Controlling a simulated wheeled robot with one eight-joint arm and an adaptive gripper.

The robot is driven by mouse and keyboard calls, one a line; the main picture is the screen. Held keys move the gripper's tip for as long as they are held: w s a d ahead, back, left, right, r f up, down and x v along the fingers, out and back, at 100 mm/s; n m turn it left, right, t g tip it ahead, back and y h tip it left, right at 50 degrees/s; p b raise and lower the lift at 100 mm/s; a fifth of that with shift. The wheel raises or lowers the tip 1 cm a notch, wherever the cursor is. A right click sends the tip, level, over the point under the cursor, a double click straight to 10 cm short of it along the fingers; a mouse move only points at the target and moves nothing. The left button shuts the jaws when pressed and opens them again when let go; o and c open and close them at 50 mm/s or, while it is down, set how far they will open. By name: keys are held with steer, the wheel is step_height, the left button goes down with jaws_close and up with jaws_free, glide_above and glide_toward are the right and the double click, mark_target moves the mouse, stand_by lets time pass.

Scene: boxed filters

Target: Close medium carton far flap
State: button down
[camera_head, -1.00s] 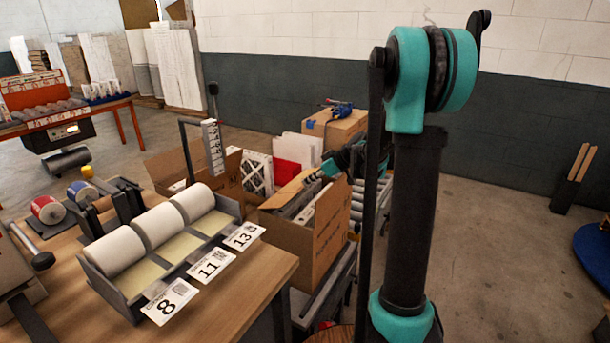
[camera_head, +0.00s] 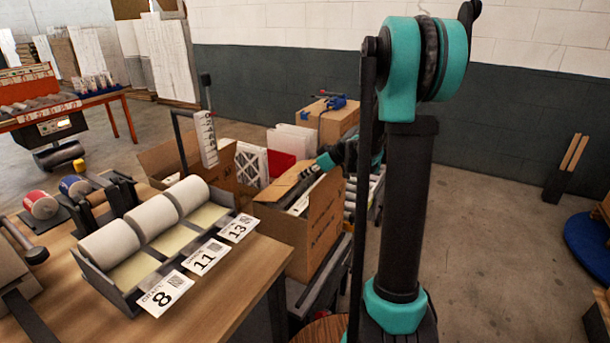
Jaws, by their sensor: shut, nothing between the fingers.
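A brown open-topped carton (camera_head: 285,233) stands just right of the wooden table's far corner, with filters inside. One of its flaps (camera_head: 284,186) slants over the back left part of the opening. Part of the opening still shows along the right, with filter edges visible. I cannot tell from this view whether that flap lies flat. My gripper (camera_head: 322,163) is shut and empty at the flap's upper right end, by the carton's back edge. Its fingertips are small and partly hidden, so contact with the flap is unclear. My upright arm stands to the right of the carton.
A wooden table (camera_head: 215,292) with label rolls (camera_head: 149,220) fills the front left. A closed carton (camera_head: 335,122) carries a blue tool at the back. The floor at right is mostly clear.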

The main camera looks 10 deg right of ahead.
steer(key=shift+w+a, duration=0.4)
steer(key=shift+a, duration=0.15)
steer(key=v, duration=1.1)
step_height(320, 180, up, 4)
steer(key=w+a+g+h, duration=0.1)
steer(key=a+h, duration=0.1)
steer(key=x, duration=0.4)
steer(key=s+d+f+x, duration=0.1)
steer(key=x, duration=0.6)
steer(key=shift+f, duration=0.5)
steer(key=shift+d+f+g, duration=0.1)
steer(key=shift+f+g, duration=0.2)
steer(key=shift+f, duration=0.1)
